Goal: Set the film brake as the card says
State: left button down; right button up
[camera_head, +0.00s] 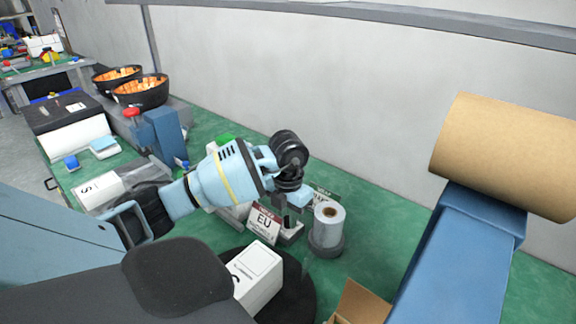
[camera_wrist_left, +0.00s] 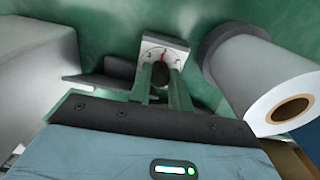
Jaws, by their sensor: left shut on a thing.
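The film roll (camera_head: 327,222) stands upright on a dark round base to the right of my left gripper (camera_head: 288,212). In the left wrist view the film roll (camera_wrist_left: 268,85) is at the right. There, a pale dial plate (camera_wrist_left: 176,50) with a red mark sits beyond my left gripper (camera_wrist_left: 161,82). The gripper is shut on the dark knob (camera_wrist_left: 160,70) in front of the plate. The fingers partly hide the knob, and its exact setting is not clear. My right gripper is not in view.
A white box (camera_head: 257,272) stands on a black round turntable (camera_head: 299,295) in front. An open cardboard box (camera_head: 360,303) is at the bottom. A large brown paper roll (camera_head: 505,150) lies on a blue stand (camera_head: 458,250) at right. Black bowls (camera_head: 142,92) stand far left.

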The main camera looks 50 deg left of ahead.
pick_arm(q)
jog(key=shift+m, duration=0.7)
jog(key=c, duration=1.3)
grip_release()
jog(key=shift+r, duration=0.1)
notch_tip(320, 180, up, 8)
jog(key=shift+f, duration=0.2)
